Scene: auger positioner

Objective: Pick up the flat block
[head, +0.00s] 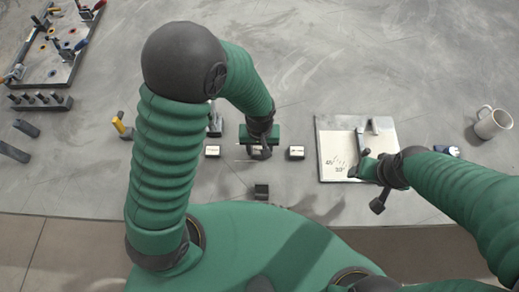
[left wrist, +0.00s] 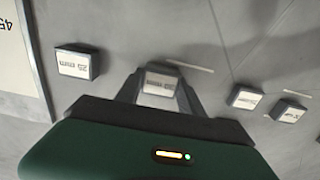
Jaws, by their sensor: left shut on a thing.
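My left gripper (head: 260,153) reaches down over the row of small blocks in the middle of the table. In the left wrist view its two fingers (left wrist: 159,84) stand on either side of a dark block with a white printed label (left wrist: 160,83), and they are shut on it. The block appears to be at or close to table height. I cannot tell from its shape whether it is the flat block.
Labelled blocks flank my left gripper, at left (head: 212,151) and right (head: 296,153). The framed white board (head: 330,140), a mug (head: 491,122) and a tool fixture (head: 60,50) stand around. The far table is clear.

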